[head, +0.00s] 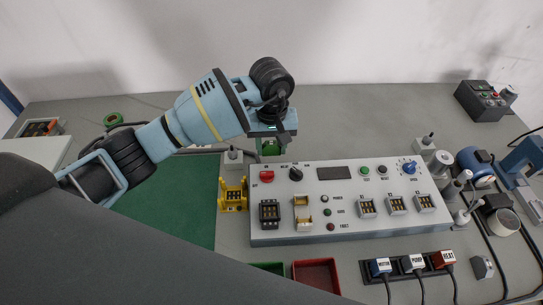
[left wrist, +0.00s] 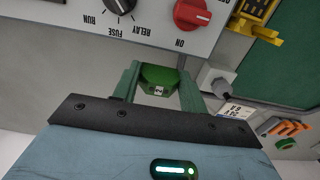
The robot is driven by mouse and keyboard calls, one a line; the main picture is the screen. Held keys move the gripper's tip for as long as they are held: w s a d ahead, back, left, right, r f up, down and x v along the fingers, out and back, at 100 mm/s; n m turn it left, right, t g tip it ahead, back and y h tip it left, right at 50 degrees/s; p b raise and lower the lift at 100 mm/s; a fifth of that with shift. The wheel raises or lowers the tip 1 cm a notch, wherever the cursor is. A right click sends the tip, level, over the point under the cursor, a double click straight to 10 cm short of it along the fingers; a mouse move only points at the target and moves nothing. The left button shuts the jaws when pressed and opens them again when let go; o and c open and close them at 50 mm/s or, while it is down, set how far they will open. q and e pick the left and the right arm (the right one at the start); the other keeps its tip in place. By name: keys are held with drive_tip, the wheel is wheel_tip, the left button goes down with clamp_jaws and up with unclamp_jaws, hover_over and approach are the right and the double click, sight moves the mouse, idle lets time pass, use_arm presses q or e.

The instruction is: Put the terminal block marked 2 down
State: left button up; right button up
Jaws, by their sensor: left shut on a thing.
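My left gripper (head: 271,143) is just behind the back edge of the control panel, left of its middle. It is shut on a green terminal block (head: 270,149). In the left wrist view the terminal block (left wrist: 158,76) sits between the two green fingers of my left gripper (left wrist: 159,83). A small white label shows on the block, but its mark is too small to read surely. The block's underside and any contact with the table are hidden. My right gripper is not in view.
The white control panel (head: 318,175) carries knobs, buttons and sockets. A yellow holder (head: 233,195) and a grey post (head: 233,158) stand left of it, near the green mat (head: 170,200). A red tray (head: 316,275) lies in front. The table behind the panel is largely clear.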

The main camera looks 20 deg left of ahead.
sight(271, 155)
use_arm(q)
drive_tip(key=shift+f, duration=2.1)
drive_tip(key=shift+f, duration=0.15)
drive_tip(key=o, duration=0.9)
drive_tip(key=shift+o, duration=0.2)
